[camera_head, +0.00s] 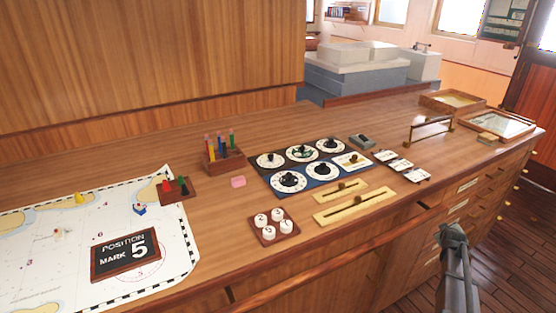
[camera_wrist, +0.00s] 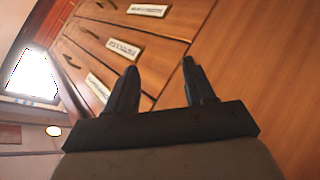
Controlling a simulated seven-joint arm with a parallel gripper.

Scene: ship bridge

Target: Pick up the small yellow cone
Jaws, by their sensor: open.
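The small yellow cone (camera_head: 79,198) stands on the upper part of the white chart (camera_head: 180,250) at the left in the head view. It looks upright and nothing touches it. My gripper (camera_wrist: 160,66) is open and empty in the wrist view, with its two dark fingers apart in front of labelled drawer fronts. In the head view, my grey arm shows at the lower right, beside the front of the counter, far from the cone. The cone is not in the wrist view.
On the chart lie a black "Position Mark 5" plaque (camera_head: 125,255) and a small blue-and-white piece (camera_head: 139,209). Near its edge is a wooden holder (camera_head: 178,194) with red and green cones. A pen rack (camera_head: 222,158) and dial panels (camera_head: 310,166) stand mid-counter. A wood wall rises behind.

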